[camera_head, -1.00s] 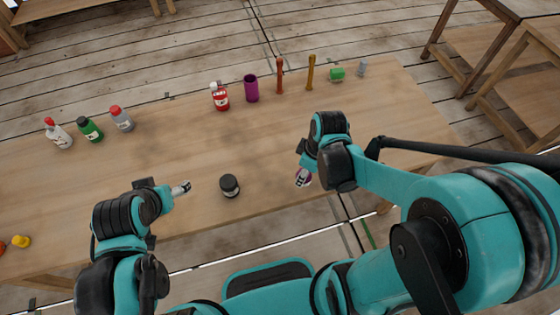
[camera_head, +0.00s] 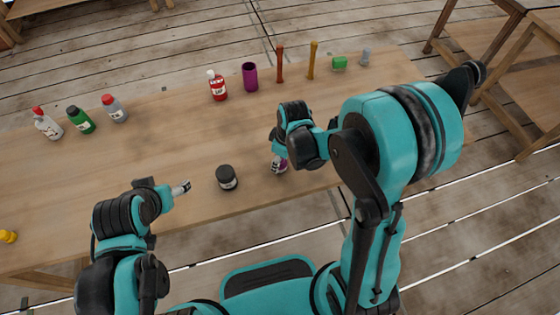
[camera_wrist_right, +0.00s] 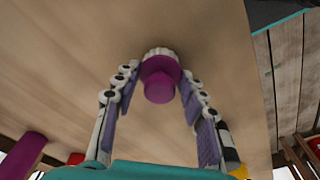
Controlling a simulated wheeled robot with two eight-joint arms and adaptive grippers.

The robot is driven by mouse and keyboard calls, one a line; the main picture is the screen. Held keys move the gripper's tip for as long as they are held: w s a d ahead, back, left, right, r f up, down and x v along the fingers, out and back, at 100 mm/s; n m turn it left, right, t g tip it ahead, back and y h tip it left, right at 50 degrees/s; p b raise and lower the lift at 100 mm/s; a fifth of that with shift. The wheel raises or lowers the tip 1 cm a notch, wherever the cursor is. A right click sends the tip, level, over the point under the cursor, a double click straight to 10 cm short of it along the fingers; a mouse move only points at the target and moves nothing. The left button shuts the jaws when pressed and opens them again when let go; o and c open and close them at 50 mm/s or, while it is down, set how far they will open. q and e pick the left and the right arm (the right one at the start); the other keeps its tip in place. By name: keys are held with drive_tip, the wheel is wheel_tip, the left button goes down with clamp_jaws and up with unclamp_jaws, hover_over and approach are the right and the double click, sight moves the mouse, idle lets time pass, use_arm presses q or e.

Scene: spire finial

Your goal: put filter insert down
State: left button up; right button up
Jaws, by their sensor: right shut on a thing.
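The filter insert (camera_wrist_right: 160,85), which I take to be the purple piece with a white ridged end, is between my right gripper's fingertips (camera_wrist_right: 159,70) in the right wrist view. The right gripper (camera_head: 279,164) is shut on it near the table's front edge, right of the black-lidded jar. A bit of purple shows there in the head view; whether it touches the table is unclear. My left gripper (camera_head: 182,188) is over the table left of the jar, too small to tell open from shut.
A dark jar (camera_head: 227,178) stands on the wooden table (camera_head: 150,150) between my grippers. Several bottles stand at the back left. The table's middle is clear.

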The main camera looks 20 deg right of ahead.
drive_tip(key=shift+f, duration=0.15)
drive_tip(key=o, duration=0.9)
